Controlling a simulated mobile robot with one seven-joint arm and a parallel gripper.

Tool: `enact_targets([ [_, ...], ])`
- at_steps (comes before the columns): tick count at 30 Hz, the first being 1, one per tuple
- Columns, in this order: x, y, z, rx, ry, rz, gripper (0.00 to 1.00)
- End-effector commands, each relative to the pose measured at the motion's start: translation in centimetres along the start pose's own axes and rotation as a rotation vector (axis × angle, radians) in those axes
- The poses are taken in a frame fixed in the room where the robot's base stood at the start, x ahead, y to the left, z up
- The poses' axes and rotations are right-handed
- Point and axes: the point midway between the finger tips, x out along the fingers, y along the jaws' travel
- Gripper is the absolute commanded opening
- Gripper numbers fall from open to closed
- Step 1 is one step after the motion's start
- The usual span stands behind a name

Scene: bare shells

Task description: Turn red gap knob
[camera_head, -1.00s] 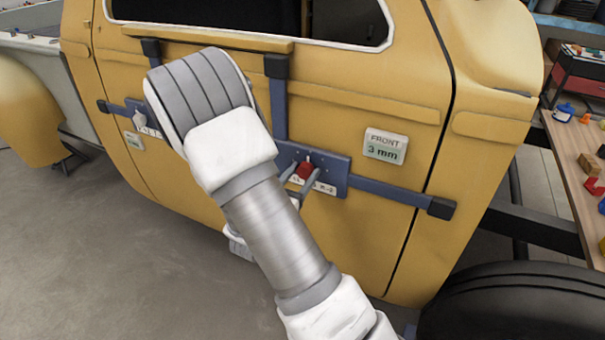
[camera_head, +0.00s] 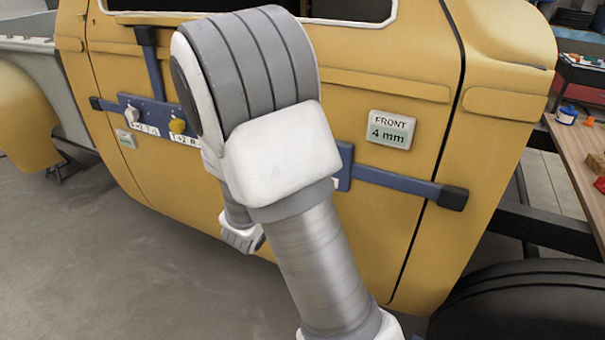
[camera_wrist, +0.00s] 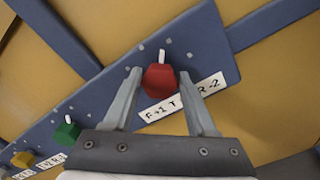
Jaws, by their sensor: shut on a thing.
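The red knob (camera_wrist: 158,82) sits on the blue plate (camera_wrist: 205,45) in the wrist view, with a white pointer mark above it. My gripper (camera_wrist: 161,74) is shut on the red knob, one finger at each side. A white label below the knob (camera_wrist: 213,84) appears to read "F+1 T R-2". In the head view my arm hides the red knob and my gripper's fingers. The FRONT readout (camera_head: 391,129) on the yellow door shows "4 mm".
A green knob (camera_wrist: 67,133) and a yellow knob (camera_wrist: 24,159) sit further along the plate. In the head view, a white knob (camera_head: 132,115) is at the plate's left. A workbench (camera_head: 575,155) stands at the right, beyond a dark tyre (camera_head: 510,310).

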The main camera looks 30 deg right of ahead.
Motion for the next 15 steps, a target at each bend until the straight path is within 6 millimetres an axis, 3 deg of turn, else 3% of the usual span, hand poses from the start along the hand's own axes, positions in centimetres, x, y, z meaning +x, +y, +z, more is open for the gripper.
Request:
enact_targets([
  [15,-0.04,-0.11,-0.05,0.116,0.002,-0.002,0.01],
])
